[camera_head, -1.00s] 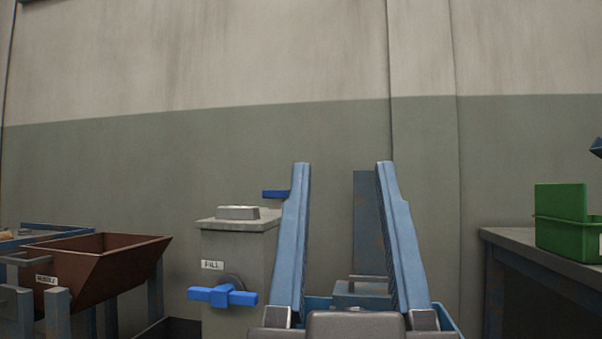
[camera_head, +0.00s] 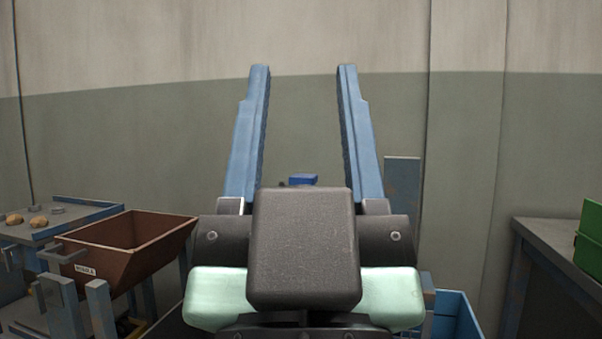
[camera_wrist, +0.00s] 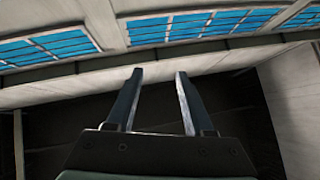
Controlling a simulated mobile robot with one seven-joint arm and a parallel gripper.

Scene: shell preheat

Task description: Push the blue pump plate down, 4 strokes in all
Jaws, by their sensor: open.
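The blue pump plate (camera_head: 303,179) shows as a small blue block in the head view, just above the dark body of my gripper and between its fingers. Most of what lies below the plate is hidden behind my gripper. My gripper (camera_head: 303,70) points upward in the picture with its two long blue fingers well apart and nothing between them. The plate appears behind the gripper and apart from it. In the wrist view my gripper (camera_wrist: 159,74) is also open and empty, and the plate does not show.
A brown hopper (camera_head: 130,248) and a table (camera_head: 55,222) with several small round things stand at the left. A grey bench (camera_head: 560,240) with a green bin (camera_head: 590,240) is at the right. A blue crate (camera_head: 455,312) stands low behind my gripper. The wrist view faces high windows (camera_wrist: 190,25).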

